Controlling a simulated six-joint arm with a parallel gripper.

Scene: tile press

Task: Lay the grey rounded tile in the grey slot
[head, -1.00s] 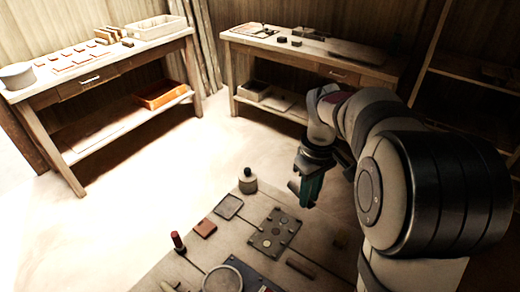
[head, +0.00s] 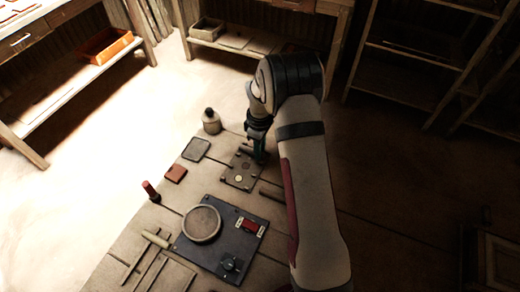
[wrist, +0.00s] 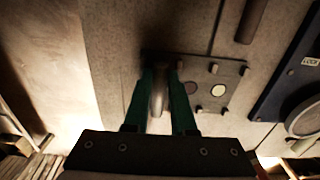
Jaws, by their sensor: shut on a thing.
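My gripper (head: 259,158) is over the far right part of a dark slot plate (head: 233,182) on the bench. In the wrist view its two green fingers (wrist: 166,92) are shut on a grey piece with a rounded end (wrist: 158,95), seen nearly edge-on, which looks like the grey rounded tile. The slot plate (wrist: 238,72) lies under and to the right of the fingers there. It bears a pale round spot (wrist: 218,90) and a darker round spot (wrist: 190,88). The fingers hide its left part. I cannot tell which mark is the grey slot, or whether the tile touches the plate.
A control panel (head: 190,247) with a round disc (head: 202,224) and red switch (head: 249,227) lies nearer. A bottle (head: 211,124), dark square pad (head: 195,149), red tile (head: 176,174), red-topped peg (head: 150,191) and dark bar (head: 271,193) stand or lie around the plate.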

